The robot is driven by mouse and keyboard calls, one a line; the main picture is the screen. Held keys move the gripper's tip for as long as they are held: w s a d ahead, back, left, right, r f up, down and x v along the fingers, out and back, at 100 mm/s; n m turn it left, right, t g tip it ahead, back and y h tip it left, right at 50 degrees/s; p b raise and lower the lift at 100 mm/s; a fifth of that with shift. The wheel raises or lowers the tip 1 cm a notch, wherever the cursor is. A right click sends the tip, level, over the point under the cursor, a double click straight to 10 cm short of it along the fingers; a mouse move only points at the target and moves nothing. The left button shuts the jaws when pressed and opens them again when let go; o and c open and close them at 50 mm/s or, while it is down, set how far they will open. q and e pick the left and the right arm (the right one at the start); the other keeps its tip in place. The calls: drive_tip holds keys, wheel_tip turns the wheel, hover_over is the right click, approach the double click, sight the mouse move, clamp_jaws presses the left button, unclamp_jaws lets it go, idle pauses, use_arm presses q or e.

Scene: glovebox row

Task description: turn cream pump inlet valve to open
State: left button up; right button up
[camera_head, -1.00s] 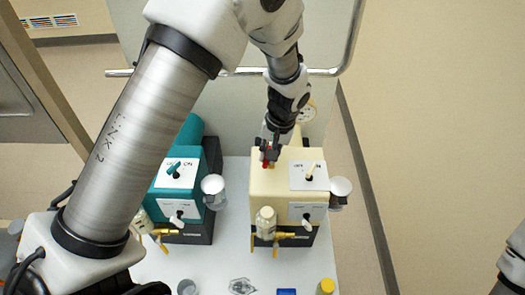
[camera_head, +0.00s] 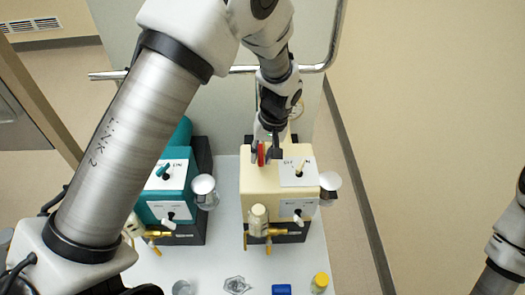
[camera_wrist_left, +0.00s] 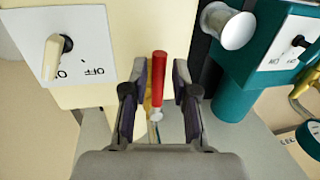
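The cream pump (camera_head: 258,185) stands on the white bench, with a red valve handle (camera_head: 261,154) at its back left. In the left wrist view the red handle (camera_wrist_left: 159,72) points away from a brass-coloured body at the cream pump's side. My left gripper (camera_head: 267,150) is at this handle. In the left wrist view its two dark fingers (camera_wrist_left: 160,100) stand apart, one on each side of the handle, with gaps showing. The fingers hide part of the valve body. My right arm shows at the lower right edge, but its gripper is outside the view.
A teal pump (camera_head: 165,190) stands to the left. The cream pump's switch plate (camera_head: 297,172) is close to the right of my left gripper. A metal rail (camera_head: 315,68) runs behind. A blue item (camera_head: 281,289) and a yellow-capped bottle (camera_head: 320,282) are at the front.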

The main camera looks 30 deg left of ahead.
use_arm(q)
drive_tip(key=shift+w, duration=0.3)
drive_tip(key=v, duration=1.2)
